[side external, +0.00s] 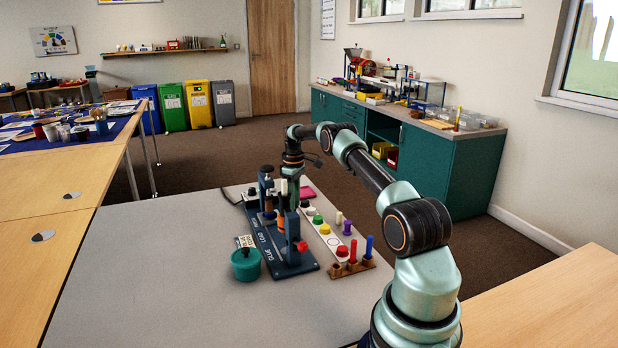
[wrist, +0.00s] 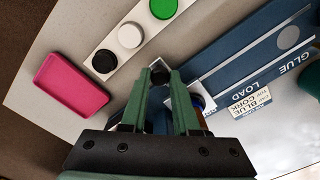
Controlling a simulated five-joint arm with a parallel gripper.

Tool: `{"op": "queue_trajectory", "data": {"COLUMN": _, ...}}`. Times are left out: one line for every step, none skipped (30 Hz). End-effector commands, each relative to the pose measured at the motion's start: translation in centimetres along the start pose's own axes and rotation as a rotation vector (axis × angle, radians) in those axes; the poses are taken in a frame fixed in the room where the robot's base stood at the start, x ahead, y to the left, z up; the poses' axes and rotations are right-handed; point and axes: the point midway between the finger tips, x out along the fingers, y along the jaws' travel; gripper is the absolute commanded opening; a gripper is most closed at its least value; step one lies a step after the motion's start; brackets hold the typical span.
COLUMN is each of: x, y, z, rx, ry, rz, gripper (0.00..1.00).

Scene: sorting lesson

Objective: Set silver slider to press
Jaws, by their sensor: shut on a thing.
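The blue station base (wrist: 250,50) lies to the right, with GLUE and LOAD lettering readable. The PRESS end is beside my fingers and largely covered. In the side view my gripper (side external: 292,182) points down at the far end of the station base (side external: 300,268), behind its upright posts.
A pale strip (side external: 318,222) with coloured round pieces runs beside the station. A teal pot (side external: 246,264) stands at its front left. A wooden stand (side external: 352,268) holds red and blue pegs. The front grey tabletop is clear.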

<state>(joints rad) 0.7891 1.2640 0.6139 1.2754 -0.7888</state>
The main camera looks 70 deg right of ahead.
Motion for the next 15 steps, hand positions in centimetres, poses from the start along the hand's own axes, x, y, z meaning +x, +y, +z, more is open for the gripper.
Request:
{"op": "queue_trajectory", "data": {"x": -0.15, "y": 0.28, "z": -0.39, "rx": -0.001, "ry": 0.013, "rz": 0.013, "gripper": 0.00}}
{"op": "queue_trajectory", "data": {"x": -0.17, "y": 0.32, "z": -0.43, "rx": -0.001, "ry": 0.014, "rz": 0.014, "gripper": 0.00}}
{"op": "queue_trajectory", "data": {"x": -0.18, "y": 0.35, "z": -0.46, "rx": -0.001, "ry": 0.015, "rz": 0.015, "gripper": 0.00}}
{"op": "queue_trajectory", "data": {"x": -0.19, "y": 0.37, "z": -0.48, "rx": -0.001, "ry": 0.016, "rz": 0.016, "gripper": 0.00}}
{"op": "queue_trajectory", "data": {"x": -0.20, "y": 0.37, "z": -0.49, "rx": -0.001, "ry": 0.017, "rz": 0.017, "gripper": 0.00}}
{"op": "queue_trajectory", "data": {"x": -0.20, "y": 0.38, "z": -0.50, "rx": -0.001, "ry": 0.017, "rz": 0.017, "gripper": 0.00}}
{"op": "queue_trajectory", "data": {"x": -0.21, "y": 0.38, "z": -0.50, "rx": -0.001, "ry": 0.017, "rz": 0.017, "gripper": 0.00}}
{"op": "queue_trajectory", "data": {"x": -0.21, "y": 0.38, "z": -0.50, "rx": -0.001, "ry": 0.017, "rz": 0.017, "gripper": 0.00}}
{"op": "queue_trajectory", "data": {"x": -0.21, "y": 0.38, "z": -0.50, "rx": -0.001, "ry": 0.017, "rz": 0.017, "gripper": 0.00}}
{"op": "queue_trajectory", "data": {"x": -0.21, "y": 0.38, "z": -0.50, "rx": -0.001, "ry": 0.017, "rz": 0.017, "gripper": 0.00}}
{"op": "queue_trajectory", "data": {"x": -0.22, "y": 0.38, "z": -0.50, "rx": -0.001, "ry": 0.017, "rz": 0.017, "gripper": 0.36}}
{"op": "queue_trajectory", "data": {"x": -0.21, "y": 0.36, "z": -0.48, "rx": -0.001, "ry": 0.016, "rz": 0.016, "gripper": 0.52}}
{"op": "queue_trajectory", "data": {"x": -0.19, "y": 0.35, "z": -0.46, "rx": -0.001, "ry": 0.015, "rz": 0.015, "gripper": 0.59}}
{"op": "queue_trajectory", "data": {"x": -0.18, "y": 0.33, "z": -0.44, "rx": -0.001, "ry": 0.015, "rz": 0.015, "gripper": 0.59}}
{"op": "queue_trajectory", "data": {"x": -0.16, "y": 0.32, "z": -0.41, "rx": -0.001, "ry": 0.014, "rz": 0.014, "gripper": 0.59}}
